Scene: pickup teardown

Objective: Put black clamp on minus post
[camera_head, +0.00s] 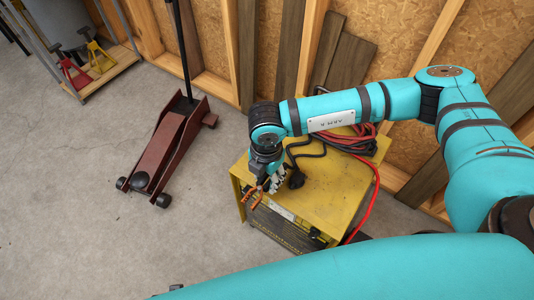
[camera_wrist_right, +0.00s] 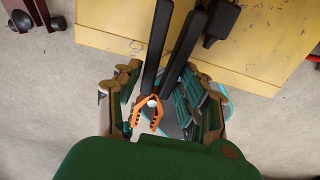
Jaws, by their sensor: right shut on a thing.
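The black clamp (camera_wrist_right: 185,55) has two long black handles and orange-copper jaws (camera_wrist_right: 149,114). My right gripper (camera_wrist_right: 163,95) is shut on it, with fingers on both sides. In the head view, my right gripper (camera_head: 268,180) is at the near left edge of the yellow box's top. The clamp's copper jaws (camera_head: 254,197) poke out below the gripper there, beyond the box edge. A black cable (camera_head: 305,147) lies on the box. I see no minus post in either view. My left gripper is not in view.
The yellow box (camera_head: 330,195) stands on the concrete floor, with a red cable (camera_head: 374,190) on top and hanging down its right side. A dark red floor jack (camera_head: 165,150) stands to the left. Wooden wall studs (camera_head: 313,45) are behind. Open floor lies at the left front.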

